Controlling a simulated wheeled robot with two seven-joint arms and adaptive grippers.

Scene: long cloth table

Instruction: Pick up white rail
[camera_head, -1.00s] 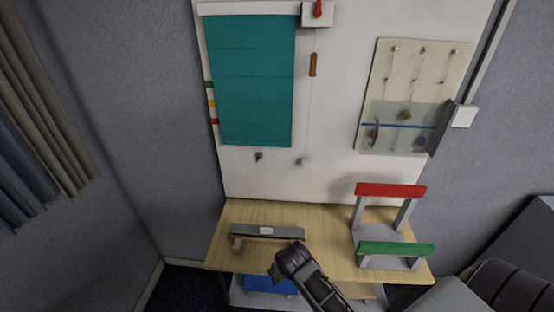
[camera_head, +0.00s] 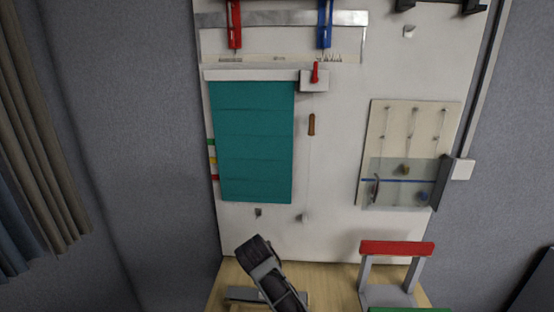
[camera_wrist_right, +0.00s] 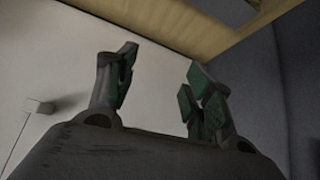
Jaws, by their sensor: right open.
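A white rail (camera_head: 250,74) runs along the top edge of a teal blind (camera_head: 252,140) on the white wall board. Its right end meets a white box with a red lever (camera_head: 315,73). My right gripper (camera_head: 252,246) is in the lower middle of the head view, well below the rail and in front of the board's lower part and the table. In the right wrist view its two fingers (camera_wrist_right: 161,68) are spread with nothing between them. The rail does not show in the wrist view. My left gripper is not in view.
A metal rail (camera_head: 285,18) with red and blue clips sits above. A brown handle (camera_head: 311,124) hangs on a cord. A peg panel (camera_head: 412,150) is at right. The wooden table (camera_head: 335,283) holds a grey frame with a red bar (camera_head: 397,248) and a long grey piece.

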